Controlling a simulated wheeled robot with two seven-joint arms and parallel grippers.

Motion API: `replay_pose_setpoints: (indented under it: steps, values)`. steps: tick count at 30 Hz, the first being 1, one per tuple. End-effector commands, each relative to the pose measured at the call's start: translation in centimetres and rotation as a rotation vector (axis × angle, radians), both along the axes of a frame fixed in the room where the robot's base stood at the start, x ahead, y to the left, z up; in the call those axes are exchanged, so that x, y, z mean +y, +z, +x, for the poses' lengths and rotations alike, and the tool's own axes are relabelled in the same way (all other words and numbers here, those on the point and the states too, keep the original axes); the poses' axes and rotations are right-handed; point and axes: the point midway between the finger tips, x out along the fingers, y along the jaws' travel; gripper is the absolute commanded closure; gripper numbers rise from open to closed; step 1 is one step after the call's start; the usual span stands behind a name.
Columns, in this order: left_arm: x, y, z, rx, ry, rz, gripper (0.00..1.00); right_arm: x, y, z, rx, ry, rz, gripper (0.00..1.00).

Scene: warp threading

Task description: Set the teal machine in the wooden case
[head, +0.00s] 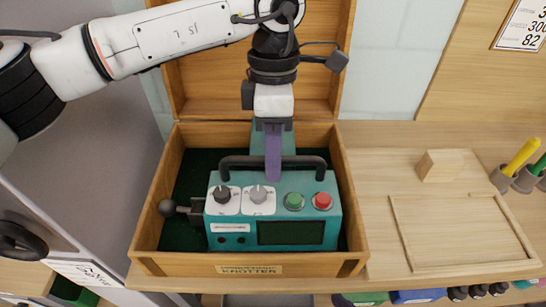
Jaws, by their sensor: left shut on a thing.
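The teal machine (227,228) has a black top handle, two knobs, a green and a red button, a dark screen and a lever with a ball at its left. It is inside the outline of the open wooden case (153,210), upright, with its front facing me. I cannot tell whether its base touches the green-lined floor. My left gripper (273,165) comes down from above and is shut on the machine's black handle (307,161). My right gripper is out of view.
The case's raised lid (190,85) stands behind, close to my left arm. To the right, a wooden tray (460,235), a wood block (447,165) and cups with yellow and green tools (519,158) are on the bench. A grey panel (105,130) borders the left.

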Motion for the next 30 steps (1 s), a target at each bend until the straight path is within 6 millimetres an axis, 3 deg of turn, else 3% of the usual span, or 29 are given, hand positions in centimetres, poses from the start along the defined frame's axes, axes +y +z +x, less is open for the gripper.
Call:
replay_pose_setpoints:
  steps: [22, 23, 26, 30]
  values:
    - [-0.06, -0.15, 0.01, -0.001, 0.000, -0.003, 1.00, 0.01, -0.21, 0.01, 0.000, 0.000, 0.000, 1.00]
    - [-0.06, -0.16, 0.01, -0.001, 0.000, -0.003, 0.85, 0.01, -0.21, 0.01, 0.000, 0.000, 0.000, 1.00]
    - [-0.06, -0.18, 0.01, -0.001, 0.000, -0.003, 0.69, 0.02, -0.21, 0.01, 0.000, 0.000, 0.000, 1.00]
    - [-0.03, -0.24, 0.01, -0.001, 0.000, -0.001, 0.65, 0.03, -0.22, 0.00, 0.000, 0.000, 0.000, 1.00]
